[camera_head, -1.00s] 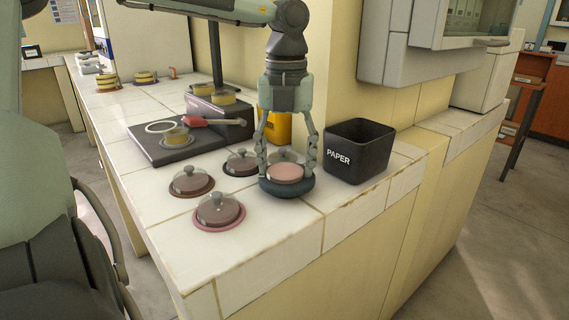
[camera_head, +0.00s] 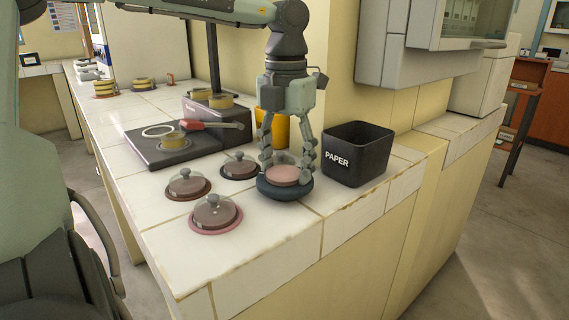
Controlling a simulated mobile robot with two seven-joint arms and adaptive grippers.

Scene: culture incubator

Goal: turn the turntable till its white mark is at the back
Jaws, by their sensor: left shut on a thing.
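The turntable (camera_head: 286,193) is a low, dark blue-grey round base near the counter's front edge, with a pale pink disc (camera_head: 283,175) on top. My left gripper (camera_head: 287,174) points straight down over it, one finger on each side. It is shut on the turntable, the fingertips near the pink disc's edge. I cannot make out the white mark; the turntable's far side is partly hidden by the fingers. My right gripper is not in view.
A black bin marked PAPER (camera_head: 357,154) stands close to the right. Lidded dishes (camera_head: 215,213) stand close to the left. A yellow container (camera_head: 274,128) is behind the gripper.

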